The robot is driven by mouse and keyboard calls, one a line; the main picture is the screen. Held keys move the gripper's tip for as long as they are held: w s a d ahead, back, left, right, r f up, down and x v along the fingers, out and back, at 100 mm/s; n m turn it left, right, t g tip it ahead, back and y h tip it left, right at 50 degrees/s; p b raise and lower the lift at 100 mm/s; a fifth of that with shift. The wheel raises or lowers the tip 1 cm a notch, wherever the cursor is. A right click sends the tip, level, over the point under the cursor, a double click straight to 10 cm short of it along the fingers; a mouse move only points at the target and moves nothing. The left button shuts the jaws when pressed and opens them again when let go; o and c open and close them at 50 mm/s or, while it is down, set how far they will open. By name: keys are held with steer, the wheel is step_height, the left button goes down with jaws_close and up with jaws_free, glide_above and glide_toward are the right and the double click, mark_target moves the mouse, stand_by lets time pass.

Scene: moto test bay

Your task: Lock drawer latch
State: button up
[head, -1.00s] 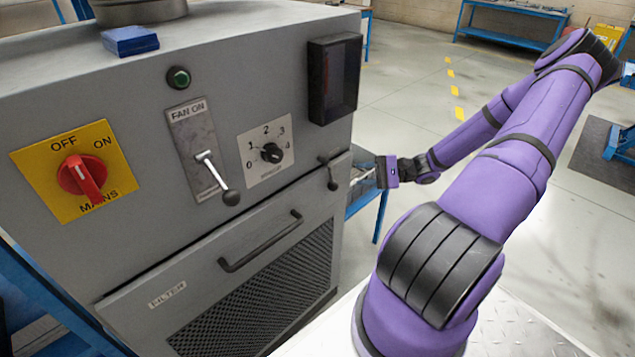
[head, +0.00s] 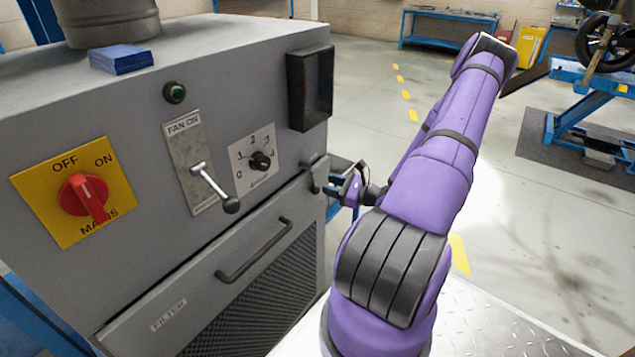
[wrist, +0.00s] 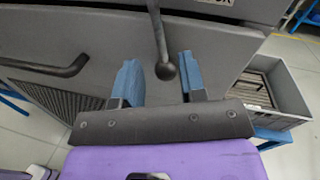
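The drawer latch (head: 316,172) is a small dark lever at the upper right of the drawer front marked FILTER (head: 200,300). In the wrist view the latch (wrist: 165,68) hangs down, slightly tilted, with its round knob between my two blue finger pads. My gripper (wrist: 160,80) is open, with a gap visible on each side of the knob. In the head view my gripper (head: 340,187) is at the cabinet's right front edge, close beside the latch. The drawer looks closed. Its dark bar handle (head: 255,250) also shows at left in the wrist view (wrist: 50,68).
The grey cabinet carries a red mains switch (head: 84,194), a fan lever (head: 215,187), a dial (head: 260,161) and a dark box (head: 311,88). A grey crate (wrist: 290,118) stands right of the cabinet in the wrist view.

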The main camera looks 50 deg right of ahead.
steer(key=shift+x, duration=2.35)
jaws_close()
